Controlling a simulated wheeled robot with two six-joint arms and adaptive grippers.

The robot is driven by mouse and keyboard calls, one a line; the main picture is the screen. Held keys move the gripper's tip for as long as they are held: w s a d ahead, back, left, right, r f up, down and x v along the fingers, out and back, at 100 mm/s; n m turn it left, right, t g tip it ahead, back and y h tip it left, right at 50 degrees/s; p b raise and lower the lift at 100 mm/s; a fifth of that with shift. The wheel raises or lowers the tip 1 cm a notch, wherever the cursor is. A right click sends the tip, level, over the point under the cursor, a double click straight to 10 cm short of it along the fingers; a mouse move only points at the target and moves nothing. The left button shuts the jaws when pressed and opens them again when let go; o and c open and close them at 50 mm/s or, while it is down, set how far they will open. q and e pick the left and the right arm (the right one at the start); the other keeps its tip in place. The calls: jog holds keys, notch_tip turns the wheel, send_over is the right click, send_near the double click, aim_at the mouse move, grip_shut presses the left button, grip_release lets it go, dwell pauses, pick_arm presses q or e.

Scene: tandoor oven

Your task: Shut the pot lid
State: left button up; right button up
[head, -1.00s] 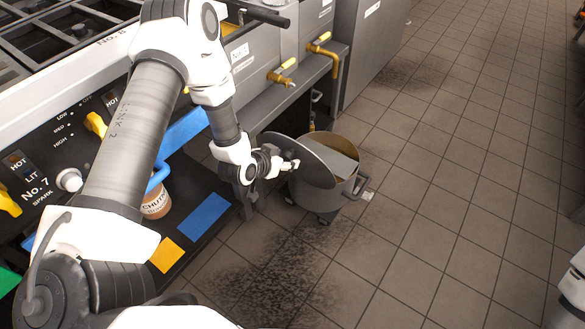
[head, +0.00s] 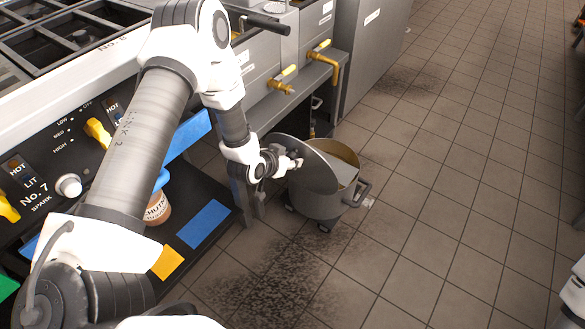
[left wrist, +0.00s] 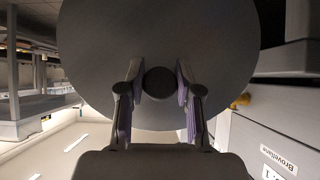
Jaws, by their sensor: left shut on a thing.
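The grey pot (head: 322,203) stands on small wheels on the floor, beside the counter's end. Its round grey lid (head: 304,162) is tilted up on the pot's left side, so part of the opening shows. My left gripper (head: 290,163) is at the outer face of the lid, shut on the lid's knob. In the left wrist view the lid (left wrist: 158,50) fills the upper middle, with the dark round knob (left wrist: 160,83) between the two fingers of my left gripper (left wrist: 160,86). My right gripper is not in view.
The counter with brass taps (head: 282,84) and its black lower shelf (head: 228,222) lies to the left of the pot. A jar (head: 157,208) stands on the shelf beside blue and yellow cards. Open tiled floor (head: 430,200) lies to the right.

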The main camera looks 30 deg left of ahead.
aim_at(296, 146)
pick_arm(q)
jog(key=shift+w+r, duration=0.25)
jog(key=shift+w, duration=0.55)
jog(key=shift+w+d+r, duration=0.1)
jog(key=shift+w+r, duration=0.1)
jog(key=shift+w, duration=0.7)
jog(key=shift+w+d+r, duration=0.1)
jog(key=shift+w+r, duration=0.05)
jog(key=shift+w, duration=0.75)
jog(key=shift+w+f+b, duration=0.1)
jog(key=shift+w+b, duration=0.55)
jog(key=shift+w, duration=0.6)
jog(key=shift+w+d, duration=0.1)
jog(key=shift+w, duration=0.45)
